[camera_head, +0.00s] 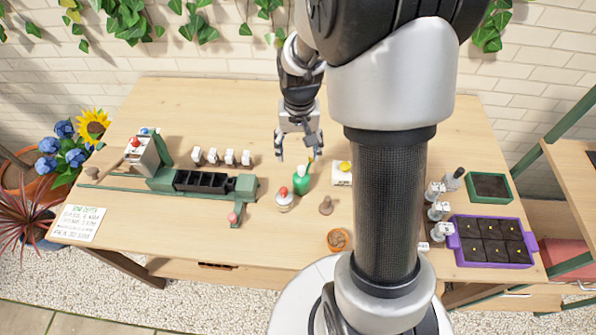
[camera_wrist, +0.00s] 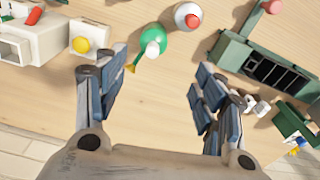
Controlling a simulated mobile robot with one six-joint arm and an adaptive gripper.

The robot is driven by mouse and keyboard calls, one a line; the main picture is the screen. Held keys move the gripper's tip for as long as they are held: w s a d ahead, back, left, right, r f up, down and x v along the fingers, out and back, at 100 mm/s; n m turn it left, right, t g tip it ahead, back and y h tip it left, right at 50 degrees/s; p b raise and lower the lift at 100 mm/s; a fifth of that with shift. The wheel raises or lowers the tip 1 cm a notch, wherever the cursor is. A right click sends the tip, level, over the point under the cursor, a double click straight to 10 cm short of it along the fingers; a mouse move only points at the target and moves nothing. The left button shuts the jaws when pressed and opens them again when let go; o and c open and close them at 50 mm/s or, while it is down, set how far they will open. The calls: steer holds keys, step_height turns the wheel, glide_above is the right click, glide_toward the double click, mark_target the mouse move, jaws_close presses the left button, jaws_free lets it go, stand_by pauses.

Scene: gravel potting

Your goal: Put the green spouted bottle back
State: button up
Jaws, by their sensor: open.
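The green spouted bottle (camera_head: 301,184) stands on the table near its middle, with a white top and a yellow-orange spout. In the wrist view the bottle (camera_wrist: 152,44) lies ahead of the fingers, its spout pointing back toward my gripper. My gripper (camera_head: 299,153) is open and empty, pointing down just behind the bottle in the head view. In the wrist view my gripper (camera_wrist: 162,75) has its fingers spread wide, with bare table between them. The fingers are apart from the bottle.
A white bottle with a red cap (camera_head: 284,202) stands close beside the green one. A white box with a yellow knob (camera_head: 341,176) is to its right, and a green fixture with black cells (camera_head: 205,182) to its left. A brown pot (camera_head: 339,240) is near the front edge.

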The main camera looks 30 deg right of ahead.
steer(key=s+a+r+n+t, duration=0.1)
steer(key=s+a+r, duration=0.25)
steer(key=r, duration=0.35)
steer(key=s+a+r+n+t, duration=0.1)
steer(key=s+a+r+n, duration=0.2)
steer(key=r, duration=0.4)
steer(key=s+a+r+t, duration=0.1)
steer(key=s+a+r, duration=0.1)
steer(key=s, duration=0.4)
steer(key=s+a+r+n+t, duration=0.1)
steer(key=s+a+r, duration=0.1)
steer(key=s, duration=0.4)
steer(key=shift+s+a, duration=0.25)
steer(key=shift+s, duration=0.05)
